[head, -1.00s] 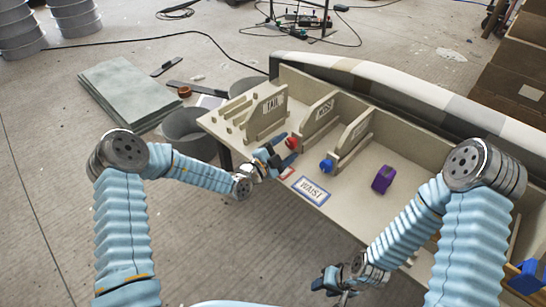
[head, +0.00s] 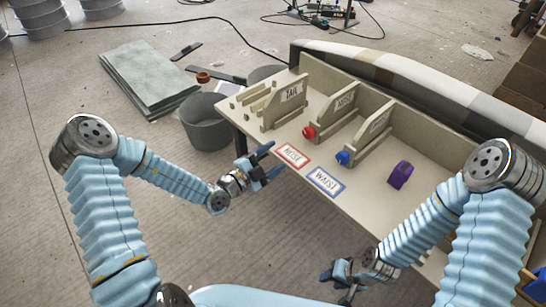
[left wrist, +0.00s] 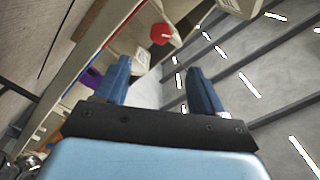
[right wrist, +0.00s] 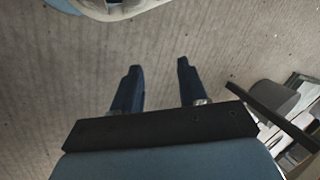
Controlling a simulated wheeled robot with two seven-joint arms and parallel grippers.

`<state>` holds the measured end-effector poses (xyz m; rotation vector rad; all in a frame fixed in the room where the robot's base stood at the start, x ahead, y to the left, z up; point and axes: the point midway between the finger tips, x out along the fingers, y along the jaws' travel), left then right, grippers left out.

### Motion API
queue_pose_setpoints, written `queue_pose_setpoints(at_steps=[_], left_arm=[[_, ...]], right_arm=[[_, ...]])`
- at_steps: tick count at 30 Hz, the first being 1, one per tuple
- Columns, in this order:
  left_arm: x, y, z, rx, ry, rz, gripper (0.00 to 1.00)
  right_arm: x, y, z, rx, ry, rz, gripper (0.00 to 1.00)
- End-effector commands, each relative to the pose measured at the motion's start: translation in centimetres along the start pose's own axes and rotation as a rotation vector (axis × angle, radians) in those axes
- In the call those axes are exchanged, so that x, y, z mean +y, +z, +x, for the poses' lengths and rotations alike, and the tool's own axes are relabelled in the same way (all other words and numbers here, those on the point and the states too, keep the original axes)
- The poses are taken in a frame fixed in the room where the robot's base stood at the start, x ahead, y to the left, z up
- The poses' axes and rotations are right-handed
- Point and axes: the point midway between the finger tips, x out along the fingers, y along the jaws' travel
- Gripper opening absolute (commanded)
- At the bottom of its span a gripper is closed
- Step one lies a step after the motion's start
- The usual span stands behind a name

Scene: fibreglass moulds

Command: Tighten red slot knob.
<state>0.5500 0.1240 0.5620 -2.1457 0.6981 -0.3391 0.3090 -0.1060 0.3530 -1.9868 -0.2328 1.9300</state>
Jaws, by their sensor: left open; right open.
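The red knob (head: 309,132) sits at the front end of the middle slot divider, the one with a label plate reading like NOSE (head: 345,101). It also shows at the top of the left wrist view (left wrist: 165,33), beyond the fingers. My left gripper (head: 270,162) is open and empty, off the table's front edge, to the left of and nearer than the red knob, apart from it. My right gripper (head: 338,285) is open and empty, low in front of the table. In the right wrist view only floor lies between its fingers (right wrist: 160,85).
A blue knob (head: 343,157) sits on the neighbouring divider. A purple block (head: 400,174) stands on the table to its right. A red-framed NOSE card (head: 292,156) and blue-framed WAIST card (head: 326,181) lie along the front edge. A grey bin (head: 205,125) stands left of the table.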

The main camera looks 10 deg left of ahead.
Motion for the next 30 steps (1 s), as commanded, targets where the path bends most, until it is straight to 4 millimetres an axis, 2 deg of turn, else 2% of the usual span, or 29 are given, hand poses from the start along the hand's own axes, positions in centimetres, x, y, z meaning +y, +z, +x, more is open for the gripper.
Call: queue_pose_setpoints(at_steps=[4,9,12,16,20,30], left_arm=[[0.6,0.8,0.1,0.002,-0.003,-0.143,0.69],[0.6,1.0,0.0,0.002,-0.003,-0.462,0.69],[0.3,0.7,0.1,0.002,-0.001,-0.581,0.69],[0.0,0.4,1.0,0.002,-0.001,-0.627,0.69],[0.0,0.2,3.3,0.005,0.001,-0.626,0.69],[0.0,0.3,10.9,0.002,0.0,-0.624,0.69]], right_arm=[[1.2,-0.1,2.5,0.004,0.004,0.004,0.43],[3.0,-0.4,5.6,0.013,0.013,0.014,0.43],[3.5,-0.5,6.2,0.016,0.016,0.017,0.43],[3.6,-0.5,6.1,0.019,0.018,0.018,0.43],[3.7,-0.6,6.3,0.02,0.018,0.019,0.43],[4.0,-0.7,6.7,0.023,0.021,0.021,0.43]])
